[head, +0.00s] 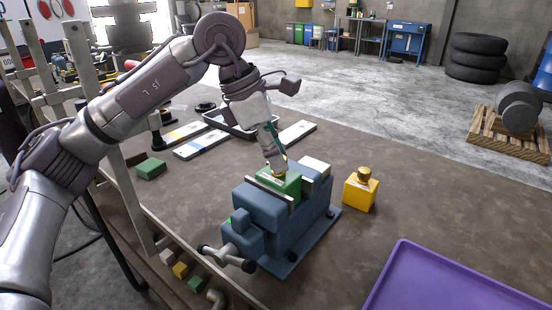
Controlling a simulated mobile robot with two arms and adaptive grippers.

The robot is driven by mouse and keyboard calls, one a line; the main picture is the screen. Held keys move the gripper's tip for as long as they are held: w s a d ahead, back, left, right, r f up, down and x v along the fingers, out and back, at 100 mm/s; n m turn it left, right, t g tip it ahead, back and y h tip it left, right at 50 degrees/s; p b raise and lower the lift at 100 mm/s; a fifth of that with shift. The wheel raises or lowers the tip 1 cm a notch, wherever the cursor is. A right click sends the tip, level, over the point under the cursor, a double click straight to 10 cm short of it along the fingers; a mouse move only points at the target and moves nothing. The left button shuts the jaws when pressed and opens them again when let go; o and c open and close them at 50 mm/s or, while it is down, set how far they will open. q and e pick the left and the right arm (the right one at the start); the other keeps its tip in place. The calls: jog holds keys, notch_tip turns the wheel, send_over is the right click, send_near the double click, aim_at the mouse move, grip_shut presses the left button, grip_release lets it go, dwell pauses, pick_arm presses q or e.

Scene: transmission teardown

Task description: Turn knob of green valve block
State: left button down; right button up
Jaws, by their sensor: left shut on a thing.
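The green valve block (287,186) is clamped in the jaws of a blue vise (262,207) on the table. A brass-coloured knob (279,172) shows on top of the block, partly hidden by my gripper. My left gripper (277,166) points down from above and is shut on the knob, with its fingertips close to the block's top face. My right gripper is not in view.
A purple tray (455,285) lies at the front right. A dark tray (236,124), white strips (205,143) and a loose green block (150,168) lie behind and left.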

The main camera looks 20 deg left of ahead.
pick_arm(q)
jog(key=shift+r+n, duration=0.1)
jog(key=shift+n, duration=0.5)
jog(key=c, duration=0.8)
grip_release()
jog(key=shift+a+r, duration=0.1)
jog(key=shift+r, duration=0.05)
jog(key=v, duration=1.1)
jog(key=shift+s+r, duration=0.25)
jog(key=shift+r, duration=0.05)
